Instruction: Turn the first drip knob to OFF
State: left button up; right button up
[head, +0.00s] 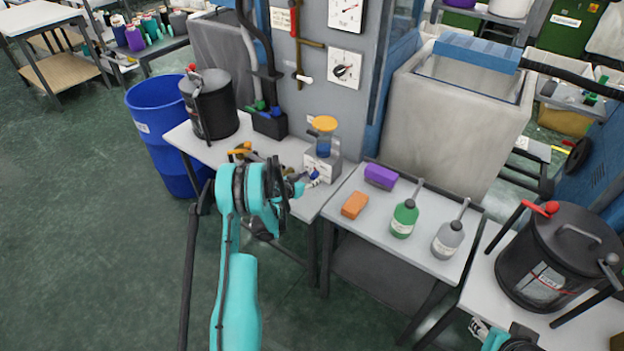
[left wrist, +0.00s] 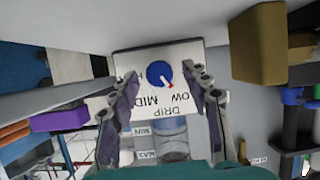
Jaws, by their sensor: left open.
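The drip box (head: 322,165) is a pale box on the white bench, with a blue, orange-topped jar (head: 324,128) above it. In the left wrist view its white panel (left wrist: 128,62) shows upside down, with DRIP, MID and a partly hidden LOW lettered on it. The round blue knob (left wrist: 157,72) has a red-and-white pointer aimed toward the LOW lettering. My left gripper (head: 303,183) is open in front of the panel; its fingers (left wrist: 160,78) stand either side of the knob, with gaps visible. No OFF lettering is readable. My right gripper (head: 478,328) is barely in view at the bottom edge.
A black lidded pot (head: 210,105) and blue barrel (head: 158,130) stand left. The cart (head: 375,240) to the right holds purple and orange blocks and two bottles. A grey column with dials (head: 346,68) rises behind. Another black pot (head: 575,250) is far right.

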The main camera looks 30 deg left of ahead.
pick_arm(q)
jog(key=shift+w+f, duration=0.25)
jog(key=shift+w, duration=0.35)
grip_shut()
jog(key=n+h, duration=0.2)
jog(key=n, duration=0.2)
jog(key=shift+a+h, duration=0.15)
jog(key=shift+h, duration=0.15)
jog(key=n+h, duration=0.2)
jog(key=n, duration=0.2)
jog(key=shift+a+f+t+h, duration=0.1)
jog(key=shift+t+h, duration=0.3)
jog(key=shift+n, duration=0.3)
